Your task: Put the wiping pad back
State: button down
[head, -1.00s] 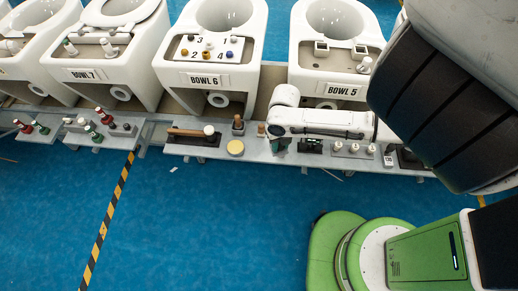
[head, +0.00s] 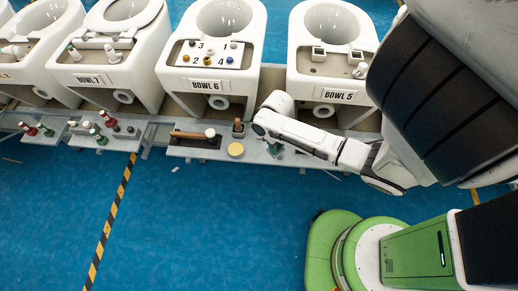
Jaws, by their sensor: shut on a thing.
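My gripper (head: 273,149) points down at the ledge below and between bowl 6 and bowl 5. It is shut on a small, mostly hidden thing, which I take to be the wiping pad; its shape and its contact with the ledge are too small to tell. A flat round yellow disc (head: 235,149) lies on the ledge (head: 207,155) just left of my gripper, apart from it. I cannot tell whether this disc is a pad or a resting place.
A wooden-handled brush (head: 190,135) lies left of the disc, and a small dark holder (head: 238,129) stands behind it. Bowl 6 (head: 211,72) carries a numbered panel with several knobs. My arm covers the ledge's right part. The blue floor in front is clear.

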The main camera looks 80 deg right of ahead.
jog(key=w+f+b, duration=0.1)
jog(key=w+f, duration=0.1)
jog(key=w+d+f+b, duration=0.1)
jog(key=w+f, duration=0.1)
jog(key=w+d+f+b, duration=0.1)
jog(key=w+f, duration=0.1)
jog(key=shift+w+d+f, duration=0.2)
jog(key=shift+w+f, duration=0.05)
jog(key=shift+f, duration=0.05)
jog(key=shift+w+f, duration=0.15)
jog(key=shift+f, duration=0.1)
jog(key=shift+w+d+f+b, duration=0.1)
jog(key=shift+f+b, duration=0.8)
jog(key=shift+f, duration=0.65)
jog(key=shift+f, duration=0.15)
jog(key=c, duration=0.8)
grip_release()
